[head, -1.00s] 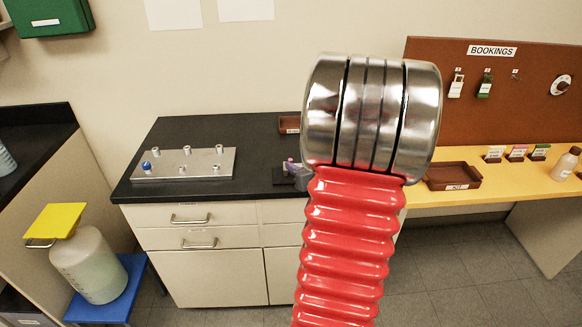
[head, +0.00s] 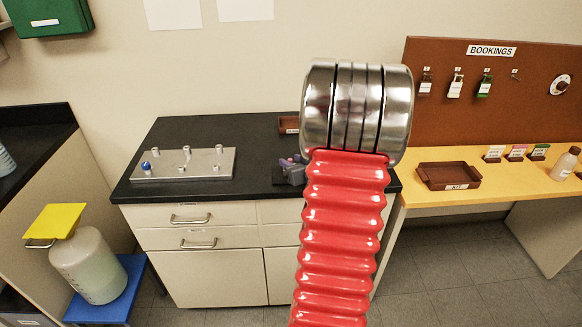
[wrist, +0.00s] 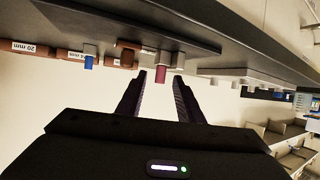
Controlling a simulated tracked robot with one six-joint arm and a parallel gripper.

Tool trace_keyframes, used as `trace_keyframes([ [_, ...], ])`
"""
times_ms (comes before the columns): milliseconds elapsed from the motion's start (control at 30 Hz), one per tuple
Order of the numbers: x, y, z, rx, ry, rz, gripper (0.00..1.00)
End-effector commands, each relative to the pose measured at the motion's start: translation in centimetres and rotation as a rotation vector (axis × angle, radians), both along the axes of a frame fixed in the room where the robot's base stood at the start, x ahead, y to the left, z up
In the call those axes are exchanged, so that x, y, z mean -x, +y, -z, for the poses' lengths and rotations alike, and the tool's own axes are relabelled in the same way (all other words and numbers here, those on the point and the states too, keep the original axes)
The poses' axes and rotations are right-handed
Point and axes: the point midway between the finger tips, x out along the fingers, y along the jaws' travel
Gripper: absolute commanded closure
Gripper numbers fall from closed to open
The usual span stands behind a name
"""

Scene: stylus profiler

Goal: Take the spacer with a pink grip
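In the wrist view my gripper (wrist: 160,78) is open, with its two dark fingers apart. A small pink grip (wrist: 161,74) shows in the gap at the fingertips; I cannot tell whether it is between them or just beyond, and the body under it is hard to make out. A blue grip (wrist: 89,61) shows farther left.
A metal plate (head: 205,165) with several posts and one blue grip (head: 147,166) lies on the dark bench (head: 250,135). A brown tray (head: 448,176) stands on the yellow table (head: 420,200). A "20 mm" label (wrist: 30,48) shows in the wrist view.

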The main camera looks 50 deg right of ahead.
Motion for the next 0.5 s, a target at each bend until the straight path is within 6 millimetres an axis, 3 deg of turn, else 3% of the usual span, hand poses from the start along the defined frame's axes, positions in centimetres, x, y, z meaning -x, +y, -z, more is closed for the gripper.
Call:
trace_keyframes([
  [500,0.00,0.00,0.01,0.000,0.000,0.000,0.67],
])
